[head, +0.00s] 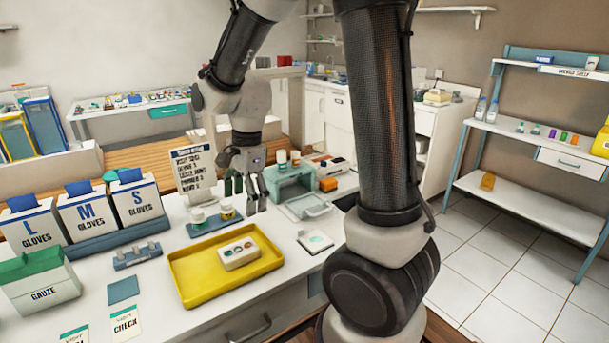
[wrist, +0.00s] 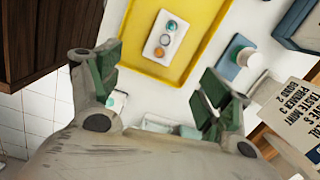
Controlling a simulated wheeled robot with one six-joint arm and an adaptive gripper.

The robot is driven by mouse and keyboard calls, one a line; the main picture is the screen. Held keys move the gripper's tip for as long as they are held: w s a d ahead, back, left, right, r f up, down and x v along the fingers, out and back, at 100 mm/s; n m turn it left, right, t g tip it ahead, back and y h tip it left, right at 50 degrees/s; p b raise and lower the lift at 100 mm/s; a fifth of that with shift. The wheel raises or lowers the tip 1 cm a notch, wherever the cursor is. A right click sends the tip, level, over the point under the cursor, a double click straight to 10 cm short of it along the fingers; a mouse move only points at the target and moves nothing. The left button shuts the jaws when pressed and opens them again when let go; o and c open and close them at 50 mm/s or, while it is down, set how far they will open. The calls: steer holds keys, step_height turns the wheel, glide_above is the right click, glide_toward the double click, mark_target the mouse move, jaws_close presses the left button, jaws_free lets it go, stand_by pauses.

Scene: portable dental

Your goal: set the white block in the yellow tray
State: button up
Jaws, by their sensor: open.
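The white block (head: 239,253), with several round coloured inserts on top, lies inside the yellow tray (head: 199,292) on the white counter. It rests toward the right-hand part of the tray in the head view. The wrist view also shows the block (wrist: 166,38) flat on the yellow tray (wrist: 208,14), apart from my fingers. My gripper (head: 245,188) is open and empty, above the counter beyond the tray's far edge. In the wrist view, its green-padded fingers (wrist: 158,82) stand wide apart with nothing between them.
A blue mat (head: 205,230) with small jars lies just behind the tray. A teal box (head: 291,180) stands to its right, and glove boxes (head: 88,218) stand to the left. A sign (head: 192,163) stands close to my gripper. A white card (head: 315,241) lies right of the tray.

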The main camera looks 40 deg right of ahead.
steer(key=s+d+r+n+t, duration=0.2)
steer(key=s+d+r+n, duration=0.3)
steer(key=s+n, duration=0.3)
steer(key=s+d+r+n+t+h, duration=0.1)
steer(key=s+d+r+n, duration=0.5)
steer(key=s+r+n, duration=0.2)
steer(key=shift+s+t, duration=0.4)
steer(key=shift+s, duration=0.55)
